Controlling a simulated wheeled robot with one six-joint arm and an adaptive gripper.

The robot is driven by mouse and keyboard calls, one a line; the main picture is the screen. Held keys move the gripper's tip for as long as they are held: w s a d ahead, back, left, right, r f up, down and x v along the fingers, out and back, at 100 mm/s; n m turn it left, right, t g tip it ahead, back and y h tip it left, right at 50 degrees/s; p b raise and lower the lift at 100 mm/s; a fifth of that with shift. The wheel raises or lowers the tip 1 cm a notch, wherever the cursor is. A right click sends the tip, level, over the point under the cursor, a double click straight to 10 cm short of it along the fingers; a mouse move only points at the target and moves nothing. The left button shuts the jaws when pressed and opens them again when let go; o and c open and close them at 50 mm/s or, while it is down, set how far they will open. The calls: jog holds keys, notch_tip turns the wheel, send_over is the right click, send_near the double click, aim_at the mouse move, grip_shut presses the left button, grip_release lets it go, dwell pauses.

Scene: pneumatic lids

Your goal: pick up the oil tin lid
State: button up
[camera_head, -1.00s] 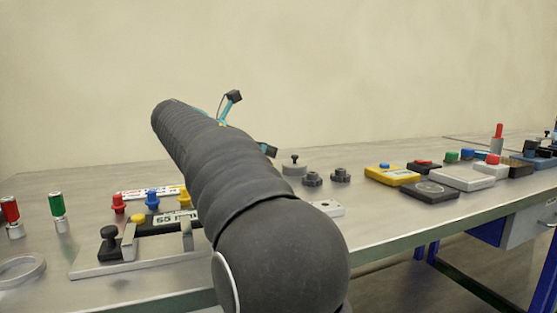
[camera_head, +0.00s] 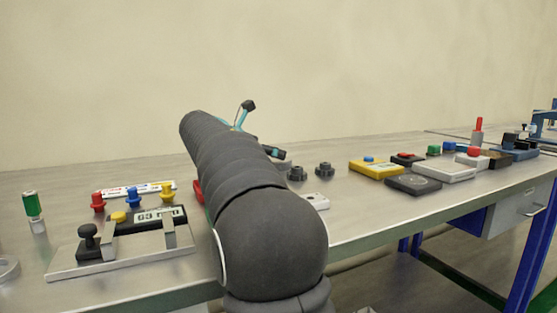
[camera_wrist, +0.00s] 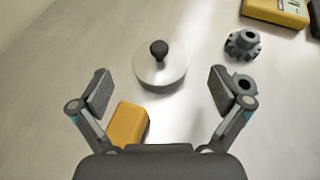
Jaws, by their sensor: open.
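The oil tin lid (camera_wrist: 150,77) is a round, pale metal disc with a black ball knob on top. In the wrist view it lies flat on the bench, upper middle, just beyond the space between my fingers. My gripper (camera_wrist: 160,88) is open and empty, its two pads spread wide to the left and right of the lid's near side. In the head view my gripper (camera_head: 260,130) shows partly behind my arm, and the lid is mostly or wholly hidden there.
An orange block (camera_wrist: 130,124) lies by my left finger. Dark gear-like knobs (camera_wrist: 242,44) stand right of the lid, with a yellow box (camera_wrist: 277,10) beyond. The metal bench (camera_head: 330,165) holds a clamp plate (camera_head: 120,262) at left and several boxes at right. Bench left of the lid is clear.

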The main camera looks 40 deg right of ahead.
aim_at(274, 159)
jog(key=shift+x, duration=1.6)
jog(key=c, duration=1.2)
jog(key=shift+r, duration=0.2)
